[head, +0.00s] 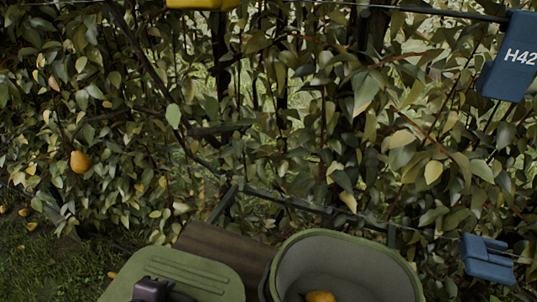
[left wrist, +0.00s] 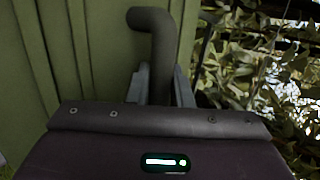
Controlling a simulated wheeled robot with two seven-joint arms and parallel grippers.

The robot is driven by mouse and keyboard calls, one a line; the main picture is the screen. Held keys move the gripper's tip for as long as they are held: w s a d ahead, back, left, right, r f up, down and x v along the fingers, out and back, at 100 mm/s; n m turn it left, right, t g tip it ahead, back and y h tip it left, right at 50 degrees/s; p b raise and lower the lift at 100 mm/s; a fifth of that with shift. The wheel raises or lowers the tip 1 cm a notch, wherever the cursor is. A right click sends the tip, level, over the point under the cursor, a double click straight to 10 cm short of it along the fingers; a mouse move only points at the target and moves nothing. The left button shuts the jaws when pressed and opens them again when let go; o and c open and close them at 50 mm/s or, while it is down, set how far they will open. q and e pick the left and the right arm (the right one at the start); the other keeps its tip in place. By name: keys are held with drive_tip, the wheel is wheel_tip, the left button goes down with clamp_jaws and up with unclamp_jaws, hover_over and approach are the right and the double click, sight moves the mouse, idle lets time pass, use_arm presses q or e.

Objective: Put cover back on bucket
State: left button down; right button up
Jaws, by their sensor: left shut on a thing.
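The bucket (head: 398,262) stands at the bottom right of the head view, with a green rim and a grey inside. It is open at the top, and a yellow pear (head: 320,297) lies in it. The flat green cover (head: 205,272) is left of the bucket, apart from its opening. My left gripper (head: 152,290) is at the cover, at the bottom edge of the head view. In the left wrist view, my left gripper (left wrist: 160,88) is shut on the dark bent handle (left wrist: 153,20) of the green cover (left wrist: 90,50). My right gripper is out of view.
A brown plank-like surface (head: 222,246) lies behind the cover and bucket. Dense leafy branches (head: 300,120) fill the background, with a pear (head: 80,162) at left. A blue H42 tag (head: 512,58) and a blue clip-like object (head: 487,258) are at right.

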use_arm(q)
drive_tip(key=w+d+r, duration=0.4)
drive_tip(key=w+r, duration=0.5)
drive_tip(key=shift+r, duration=0.2)
